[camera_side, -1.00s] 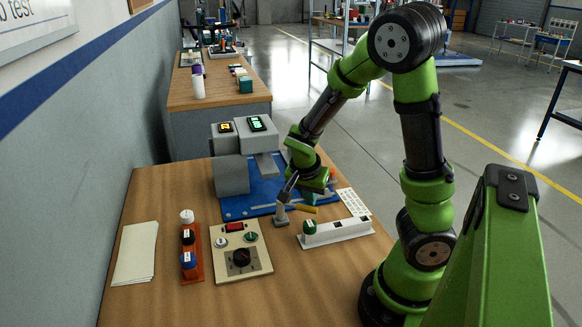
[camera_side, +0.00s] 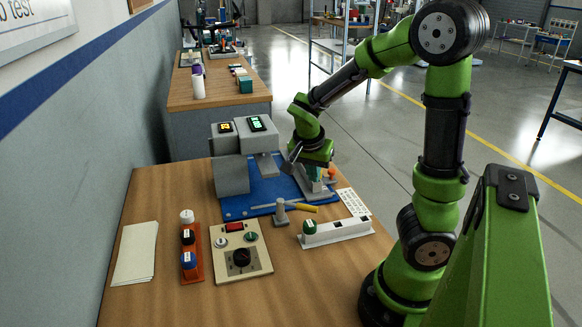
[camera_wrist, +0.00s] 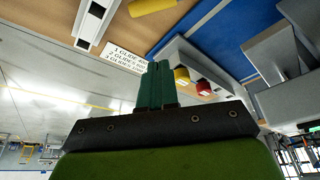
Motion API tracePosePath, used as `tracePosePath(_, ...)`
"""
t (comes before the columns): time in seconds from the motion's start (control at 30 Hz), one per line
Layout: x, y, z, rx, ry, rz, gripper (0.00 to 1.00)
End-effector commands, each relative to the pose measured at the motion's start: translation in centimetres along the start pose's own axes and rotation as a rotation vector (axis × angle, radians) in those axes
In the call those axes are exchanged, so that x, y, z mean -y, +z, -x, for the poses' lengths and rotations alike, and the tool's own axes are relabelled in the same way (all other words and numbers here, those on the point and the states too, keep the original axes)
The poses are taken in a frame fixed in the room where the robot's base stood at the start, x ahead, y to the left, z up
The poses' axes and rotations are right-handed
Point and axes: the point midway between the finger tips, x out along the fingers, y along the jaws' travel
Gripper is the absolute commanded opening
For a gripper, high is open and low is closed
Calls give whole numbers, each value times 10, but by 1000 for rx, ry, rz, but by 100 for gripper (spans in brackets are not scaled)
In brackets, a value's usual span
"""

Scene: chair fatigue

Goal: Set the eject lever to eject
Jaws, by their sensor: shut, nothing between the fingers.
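No part in view carries a readable eject label, so I cannot tell for certain which one is the eject lever. A short grey upright post (camera_side: 281,211) stands at the near edge of the blue plate, with a yellow bar (camera_side: 306,208) just to its right. The yellow bar also shows at the top of the wrist view (camera_wrist: 150,4). My gripper (camera_side: 316,180) is beyond the post, over the right side of the blue plate (camera_side: 262,193). In the wrist view its dark green fingers (camera_wrist: 157,72) are together and empty. They hide part of what lies behind them.
A yellow knob (camera_wrist: 182,75) and a red knob (camera_wrist: 204,86) show beside the fingers. Grey machine blocks (camera_side: 231,175) stand left of my gripper. A control box (camera_side: 262,268), an orange rack (camera_side: 191,270) and a white holder (camera_side: 340,232) occupy the near table.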

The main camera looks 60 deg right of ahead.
Motion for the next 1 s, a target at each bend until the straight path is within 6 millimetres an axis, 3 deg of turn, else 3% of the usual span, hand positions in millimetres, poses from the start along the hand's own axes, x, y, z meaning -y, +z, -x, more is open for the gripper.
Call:
tracePosePath(0.1, 1, 0, 22, 0, -9, 0, 0)
tracePosePath(0.3, 0, 0, 42, 0, -3, 0, 0)
tracePosePath(0.7, 0, 0, 45, -1, 0, 3, 0)
tracePosePath(0.83, 1, 1, 44, 6, -7, 75, 0)
tracePosePath(0.93, 3, 22, 45, 63, -40, 232, 0)
tracePosePath(1.0, 6, 46, 54, 128, -117, 378, 0)
